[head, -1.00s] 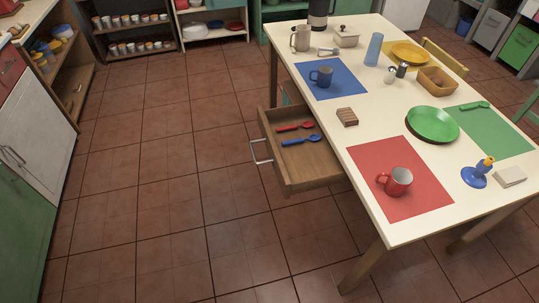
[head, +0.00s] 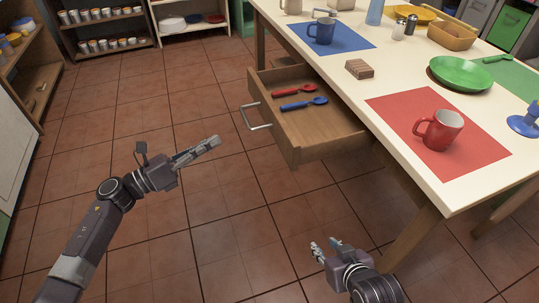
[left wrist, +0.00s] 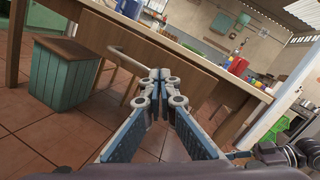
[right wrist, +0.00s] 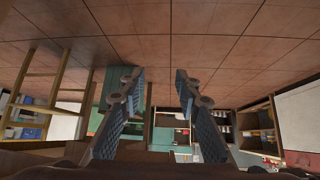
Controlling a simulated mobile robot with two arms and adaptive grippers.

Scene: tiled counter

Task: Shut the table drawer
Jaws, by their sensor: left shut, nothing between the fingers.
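The wooden table drawer (head: 320,133) is pulled out from the side of the cream-topped table (head: 340,75). A red spoon (head: 293,91) and a blue spoon (head: 303,104) lie inside it. Its metal handle (head: 247,119) faces left; the handle also shows in the left wrist view (left wrist: 118,56). My left gripper (head: 216,143) is shut and empty, in front of the drawer and left of the handle, apart from both. In the left wrist view its closed tips (left wrist: 160,76) point toward the drawer front (left wrist: 190,72). My right gripper (head: 325,245) is open and empty, below and nearer than the drawer.
A table leg (head: 410,235) stands right of my right gripper. The tiled floor left of the drawer is clear.

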